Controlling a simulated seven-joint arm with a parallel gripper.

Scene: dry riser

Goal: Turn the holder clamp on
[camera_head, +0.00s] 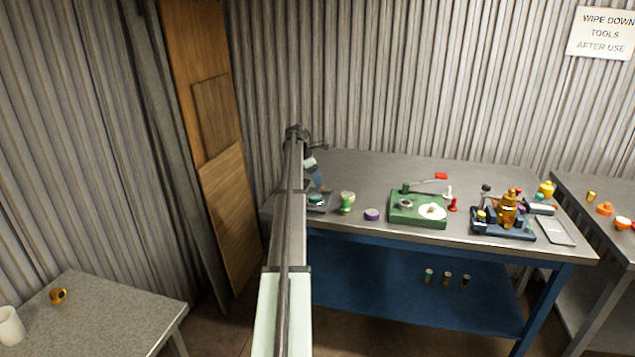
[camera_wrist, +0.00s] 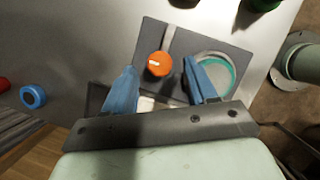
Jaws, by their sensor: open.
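A dark grey base plate (camera_wrist: 240,62) lies on the metal workbench, and it shows partly behind my arm in the head view (camera_head: 322,207). On it are an orange round knob (camera_wrist: 159,65) with a white mark and a round holder (camera_wrist: 221,66) with a teal inside. I cannot tell for certain which part is the holder clamp. My gripper (camera_wrist: 162,88) is open, with its blue fingers apart over the plate's near side. The orange knob lies between and just beyond the fingertips, and the right finger overlaps the holder's edge. In the head view my gripper (camera_head: 318,179) is above the bench's left end.
A green item (camera_head: 346,204) and a purple disc (camera_head: 372,214) stand right of the plate. Farther right are a green fixture (camera_head: 418,222) with a red-ended lever and a blue fixture (camera_head: 503,232) with a brass piece. Wooden boards (camera_head: 232,215) lean at the left wall.

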